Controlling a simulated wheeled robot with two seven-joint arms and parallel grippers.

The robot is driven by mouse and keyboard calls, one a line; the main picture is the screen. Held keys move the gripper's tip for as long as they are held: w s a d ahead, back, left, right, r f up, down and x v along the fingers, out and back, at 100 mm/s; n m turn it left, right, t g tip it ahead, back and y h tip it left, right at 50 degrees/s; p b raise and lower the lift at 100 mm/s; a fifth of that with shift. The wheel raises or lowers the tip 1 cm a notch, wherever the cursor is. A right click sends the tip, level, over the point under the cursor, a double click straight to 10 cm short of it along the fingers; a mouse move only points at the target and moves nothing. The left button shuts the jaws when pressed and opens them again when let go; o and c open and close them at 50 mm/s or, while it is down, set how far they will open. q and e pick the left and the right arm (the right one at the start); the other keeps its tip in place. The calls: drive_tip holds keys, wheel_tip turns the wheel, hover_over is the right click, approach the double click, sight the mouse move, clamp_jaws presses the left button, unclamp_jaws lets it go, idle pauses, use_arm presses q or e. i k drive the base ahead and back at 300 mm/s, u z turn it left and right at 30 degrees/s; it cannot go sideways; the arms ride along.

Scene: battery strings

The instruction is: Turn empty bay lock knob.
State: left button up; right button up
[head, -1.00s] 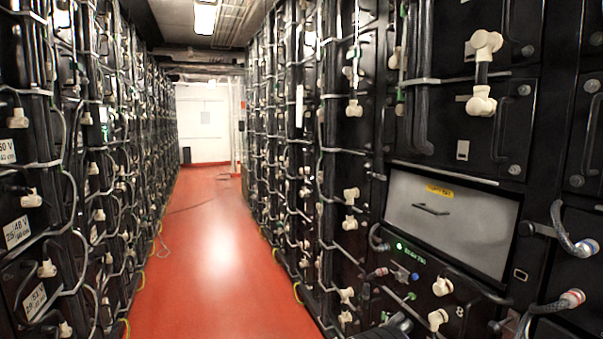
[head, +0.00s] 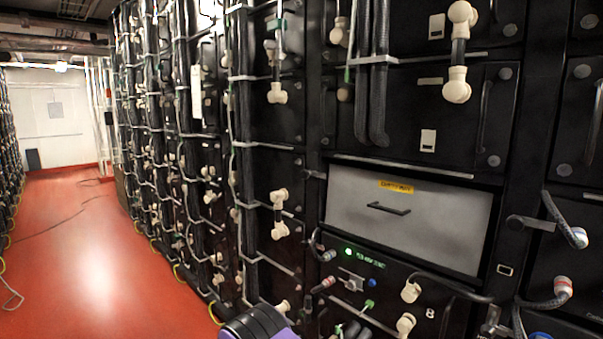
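The bay with a pale grey front panel (head: 408,222) is in the right half of the head view. It has a yellow label (head: 396,187) and a black handle (head: 388,208). Below it are a lit green indicator (head: 348,252), a small blue knob (head: 372,283) and a green knob (head: 369,304). A dark lever-like fitting (head: 530,222) is at the panel's right. I cannot tell which of these is the lock knob or whether it is turned. Neither gripper's fingers are in view. A dark ribbed part with purple (head: 258,322), perhaps mine, shows at the bottom edge.
Black battery racks with cream connectors (head: 457,85) and grey cables stand close around the bay. Thick cables with grey and red-ringed ends (head: 563,287) stick out at the right. The red floor (head: 85,250) is open along the aisle at the left, with a loose cable on it.

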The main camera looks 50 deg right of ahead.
sight(304, 175)
drive_tip(key=z, duration=0.55)
drive_tip(key=i, duration=0.85)
drive_tip(key=z, duration=0.8)
